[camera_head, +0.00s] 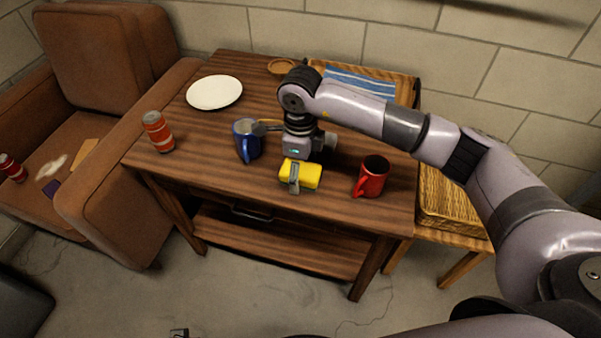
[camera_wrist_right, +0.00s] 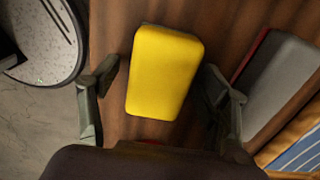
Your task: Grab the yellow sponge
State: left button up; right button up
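The yellow sponge (camera_head: 313,176) lies on the wooden table near its front edge, between the blue mug and the red mug. My right gripper (camera_head: 297,170) reaches down over it, with a grey finger across its near side. In the right wrist view the sponge (camera_wrist_right: 166,78) shows as a rounded block between the two dark fingers of the right gripper (camera_wrist_right: 160,74). The fingers are spread, with a gap on each side of the sponge. A small dark part at the bottom edge of the head view may be my left gripper (camera_head: 180,332); its state is unclear.
The blue mug (camera_head: 246,142) stands left of the right gripper, and the red mug (camera_head: 373,175) stands right of the sponge. A red can (camera_head: 157,132) and a white plate (camera_head: 214,92) are farther left. A brown armchair (camera_head: 110,200) adjoins the table's left side.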

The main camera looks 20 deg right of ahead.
jog(key=c, duration=0.9)
jog(key=shift+r, duration=0.1)
